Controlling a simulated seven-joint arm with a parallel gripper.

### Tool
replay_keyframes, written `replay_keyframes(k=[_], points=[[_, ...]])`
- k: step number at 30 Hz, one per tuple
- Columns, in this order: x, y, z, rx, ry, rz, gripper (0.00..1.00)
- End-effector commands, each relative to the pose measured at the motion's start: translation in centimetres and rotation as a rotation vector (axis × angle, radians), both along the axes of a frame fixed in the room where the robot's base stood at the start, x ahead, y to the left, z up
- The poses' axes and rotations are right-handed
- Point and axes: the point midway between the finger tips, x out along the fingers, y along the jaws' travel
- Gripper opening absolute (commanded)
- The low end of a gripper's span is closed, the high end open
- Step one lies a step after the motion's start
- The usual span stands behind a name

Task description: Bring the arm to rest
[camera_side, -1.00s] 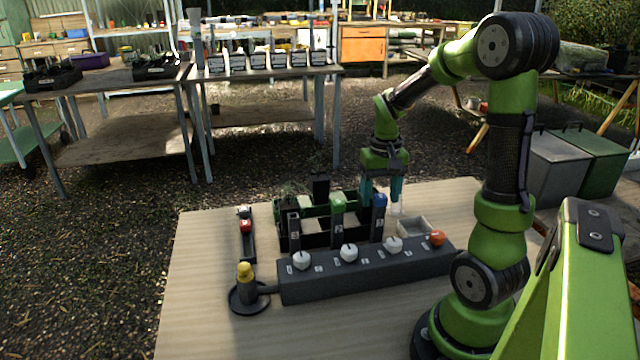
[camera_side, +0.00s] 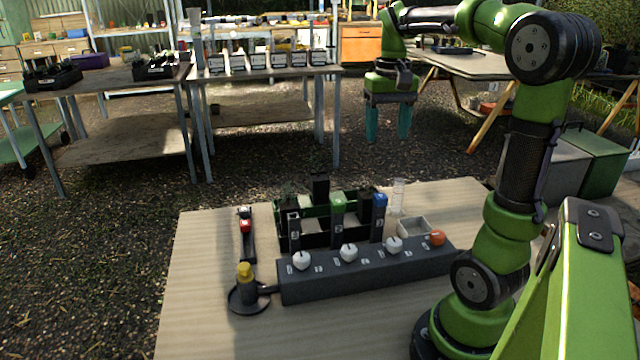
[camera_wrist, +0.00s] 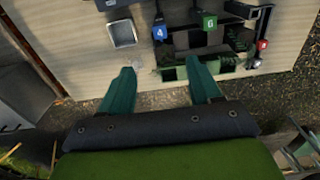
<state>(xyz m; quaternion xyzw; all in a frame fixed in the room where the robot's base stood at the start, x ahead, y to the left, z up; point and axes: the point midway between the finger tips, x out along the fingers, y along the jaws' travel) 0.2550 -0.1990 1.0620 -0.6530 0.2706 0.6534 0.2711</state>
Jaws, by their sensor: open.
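My gripper (camera_side: 388,122) is open and empty, raised high beyond the far edge of the table, its teal fingers pointing down. In the wrist view its fingers (camera_wrist: 160,88) are spread with nothing between them. A clear tube (camera_side: 398,197) stands at the right of the rack, apart from my gripper.
A small grey tray (camera_side: 414,229), a yellow-topped post on a round base (camera_side: 245,285) and a narrow holder with a red item (camera_side: 246,226) are nearby. The table's front left (camera_side: 200,335) is clear.

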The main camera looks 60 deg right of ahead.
Motion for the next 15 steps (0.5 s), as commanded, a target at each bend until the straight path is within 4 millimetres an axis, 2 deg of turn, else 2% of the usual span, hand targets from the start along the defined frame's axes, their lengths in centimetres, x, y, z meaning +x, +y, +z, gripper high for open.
replay_keyframes(k=[9,11,13,15], points=[[0.3,-0.4,-0.1,-0.020,-0.016,-0.013,0.63],[0.6,-0.4,-0.9,-0.025,-0.028,-0.017,0.63],[0.9,0.6,-1.8,-0.032,-0.070,-0.006,0.63],[1.5,2.9,-2.6,-0.039,-0.144,0.031,0.63]])
